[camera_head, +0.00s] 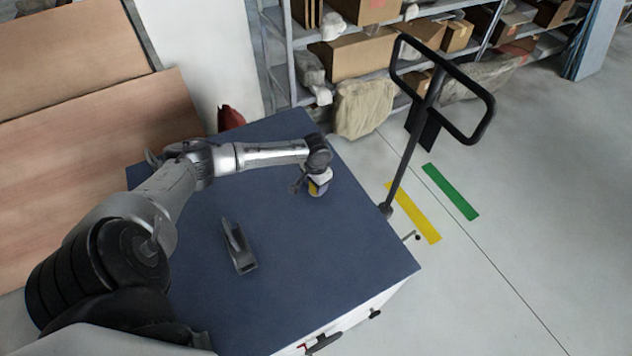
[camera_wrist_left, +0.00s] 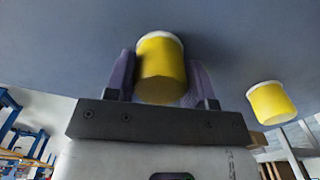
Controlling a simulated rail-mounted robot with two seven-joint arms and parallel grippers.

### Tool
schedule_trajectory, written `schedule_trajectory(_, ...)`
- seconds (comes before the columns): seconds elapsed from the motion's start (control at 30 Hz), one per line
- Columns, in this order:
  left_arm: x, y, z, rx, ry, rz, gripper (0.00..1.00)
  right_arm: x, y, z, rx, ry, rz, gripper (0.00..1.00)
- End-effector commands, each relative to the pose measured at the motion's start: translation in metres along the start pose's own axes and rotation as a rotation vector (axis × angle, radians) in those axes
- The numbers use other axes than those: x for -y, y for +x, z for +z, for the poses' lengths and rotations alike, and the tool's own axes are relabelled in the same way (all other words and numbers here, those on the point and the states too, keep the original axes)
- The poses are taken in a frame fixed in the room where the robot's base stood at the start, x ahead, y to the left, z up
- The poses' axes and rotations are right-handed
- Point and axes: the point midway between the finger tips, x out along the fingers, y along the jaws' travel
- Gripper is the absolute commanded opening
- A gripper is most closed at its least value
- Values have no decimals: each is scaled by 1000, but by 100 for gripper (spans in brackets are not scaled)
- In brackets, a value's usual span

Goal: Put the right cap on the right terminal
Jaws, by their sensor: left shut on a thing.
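My left gripper (camera_head: 314,185) is low over the far right part of the blue table. In the left wrist view my left gripper (camera_wrist_left: 160,70) is shut on a yellow cylindrical cap (camera_wrist_left: 161,78) with a white rim, held between its two purplish fingers. A second yellow piece (camera_wrist_left: 271,102) with a white rim stands apart from it, to the right in that view. In the head view a small yellow and white patch (camera_head: 318,188) shows at the gripper, partly hidden by it. I cannot make out the terminals. My right gripper is not in view.
A black-handled cart (camera_head: 435,90) stands past the right edge. Shelves with cardboard boxes (camera_head: 362,53) are behind.

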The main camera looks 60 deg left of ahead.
Motion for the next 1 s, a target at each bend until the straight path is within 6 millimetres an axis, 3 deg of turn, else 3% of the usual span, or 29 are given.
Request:
schedule_trajectory(0.27, 0, 0, 0, 0, 1, 0, 26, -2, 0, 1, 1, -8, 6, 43)
schedule_trajectory(0.3, 0, 0, 0, 0, 1, 0, 52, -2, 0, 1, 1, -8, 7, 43)
schedule_trajectory(0.6, 0, 0, 0, -1, 1, 0, 79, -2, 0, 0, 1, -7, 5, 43)
schedule_trajectory(0.87, 0, -2, 0, -1, 1, 0, 79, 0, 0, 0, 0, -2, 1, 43)
schedule_trajectory(1.0, 0, -16, 0, -2, 3, -1, 79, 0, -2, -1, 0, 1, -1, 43)
